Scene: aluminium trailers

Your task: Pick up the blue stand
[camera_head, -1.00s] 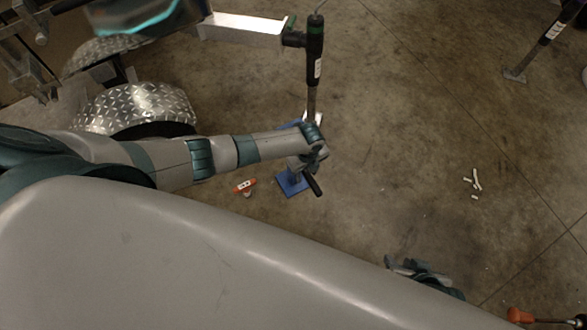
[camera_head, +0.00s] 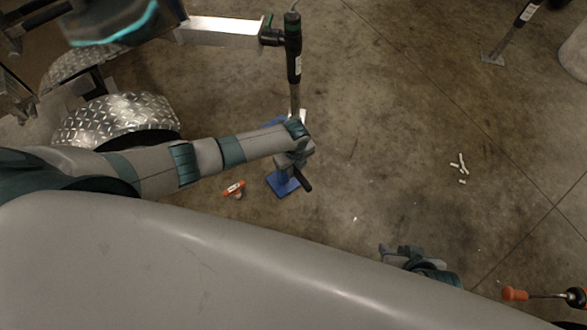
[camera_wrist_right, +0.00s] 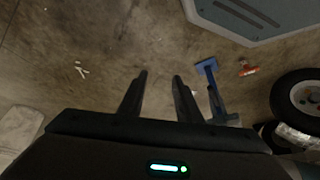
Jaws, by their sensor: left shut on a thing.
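The blue stand shows in the head view as a flat blue base plate (camera_head: 284,183) on or near the concrete floor, just below my left gripper. More blue shows behind my left wrist, and the middle of the stand is hidden there. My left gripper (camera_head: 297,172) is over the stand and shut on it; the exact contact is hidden. In the right wrist view the stand's blue plate (camera_wrist_right: 206,66) and post show right of my right gripper. My right gripper (camera_head: 394,253) is open and empty at the lower right, apart from the stand; its two fingers (camera_wrist_right: 160,78) show spread.
A black jack post (camera_head: 293,50) on the trailer's arm stands just behind the stand. A wheel with a diamond-plate fender (camera_head: 115,118) is at left. An orange-and-white item (camera_head: 234,188) lies left of the stand. White pieces (camera_head: 460,168) and an orange-handled tool (camera_head: 515,294) lie right.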

